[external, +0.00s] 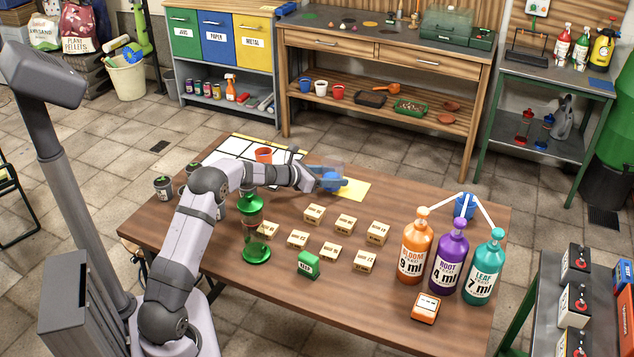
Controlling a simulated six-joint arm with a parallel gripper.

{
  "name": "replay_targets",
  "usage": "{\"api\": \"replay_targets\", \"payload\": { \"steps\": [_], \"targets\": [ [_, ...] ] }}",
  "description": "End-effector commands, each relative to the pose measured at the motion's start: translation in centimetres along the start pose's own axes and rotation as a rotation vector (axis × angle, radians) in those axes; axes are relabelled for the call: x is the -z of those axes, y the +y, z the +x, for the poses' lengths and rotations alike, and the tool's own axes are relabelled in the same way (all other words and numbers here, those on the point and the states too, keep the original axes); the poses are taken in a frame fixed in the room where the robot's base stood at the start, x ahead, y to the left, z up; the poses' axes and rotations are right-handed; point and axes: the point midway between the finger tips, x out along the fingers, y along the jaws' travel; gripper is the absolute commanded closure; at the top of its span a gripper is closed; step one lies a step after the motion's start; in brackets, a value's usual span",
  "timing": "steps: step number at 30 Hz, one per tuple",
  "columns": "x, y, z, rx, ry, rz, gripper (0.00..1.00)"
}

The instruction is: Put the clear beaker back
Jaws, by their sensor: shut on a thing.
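My gripper (331,184) is at the far side of the wooden table, shut on the clear beaker (334,168). The beaker's see-through upper part shows above the fingers, and blue shows at their level; I cannot tell if that blue is liquid or part of the gripper. The beaker looks upright. It is at the yellow mat (357,191), over or on its left part; the gripper hides the contact, so I cannot tell if its base touches.
A white grid sheet (232,147) with an orange pot (264,155) lies to the left. A green-capped clear cylinder (254,228) stands near my arm. Several labelled small boxes (314,214) fill the middle. Orange (415,252), purple (450,262) and teal (484,268) bottles stand right.

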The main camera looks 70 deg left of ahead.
Motion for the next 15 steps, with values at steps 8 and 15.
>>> {"api": "replay_targets", "payload": {
  "steps": [8, 15],
  "targets": [
    [1.53, 0.06, 0.66, 0.0, -0.002, 0.001, 0.78],
    [1.58, 0.06, 0.68, 0.0, -0.002, 0.001, 0.78]
  ]
}}
